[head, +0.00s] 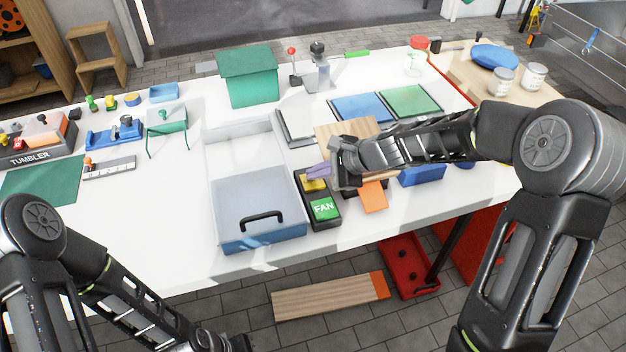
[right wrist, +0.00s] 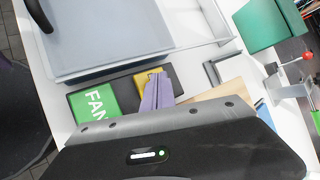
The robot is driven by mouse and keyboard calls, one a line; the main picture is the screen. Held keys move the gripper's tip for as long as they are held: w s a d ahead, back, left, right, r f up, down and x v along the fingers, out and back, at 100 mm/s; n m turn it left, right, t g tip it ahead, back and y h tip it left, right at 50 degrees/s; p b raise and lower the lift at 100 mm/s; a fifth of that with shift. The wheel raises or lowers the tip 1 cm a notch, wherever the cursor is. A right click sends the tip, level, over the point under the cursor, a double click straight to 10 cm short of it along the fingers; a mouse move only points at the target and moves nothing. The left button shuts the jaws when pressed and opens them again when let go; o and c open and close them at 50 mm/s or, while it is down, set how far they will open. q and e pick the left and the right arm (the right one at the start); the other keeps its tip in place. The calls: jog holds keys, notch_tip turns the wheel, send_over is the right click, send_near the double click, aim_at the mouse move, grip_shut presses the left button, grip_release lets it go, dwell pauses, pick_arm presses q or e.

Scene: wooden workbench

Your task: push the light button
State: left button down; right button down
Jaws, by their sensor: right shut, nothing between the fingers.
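A dark button box with a green FAN label (head: 323,208) stands at the bench's front edge, right of the lidded bin. A yellow button (head: 314,185) sits behind the label; the label (right wrist: 95,101) and the yellow button (right wrist: 142,83) also show in the right wrist view. No label reading LIGHT is visible. My right gripper (head: 318,170) is shut and empty, its purple fingers over the yellow button. In the right wrist view the fingertips (right wrist: 156,82) overlap the button; contact cannot be told. My left forearm reaches the bottom edge, where its dark end shows unclearly.
A blue bin with a clear lid and black handle (head: 258,205) stands left of the box. An orange piece (head: 373,196) and a blue bin (head: 421,176) lie right, partly under my right arm. A green-roofed box (head: 248,77) stands behind. The left bench front is clear.

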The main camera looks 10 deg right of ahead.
aim_at(316, 182)
jog(key=shift+r+p, duration=0.85)
jog(key=shift+r, duration=0.05)
notch_tip(316, 182, up, 6)
jog(key=p, duration=0.5)
dwell(0.6)
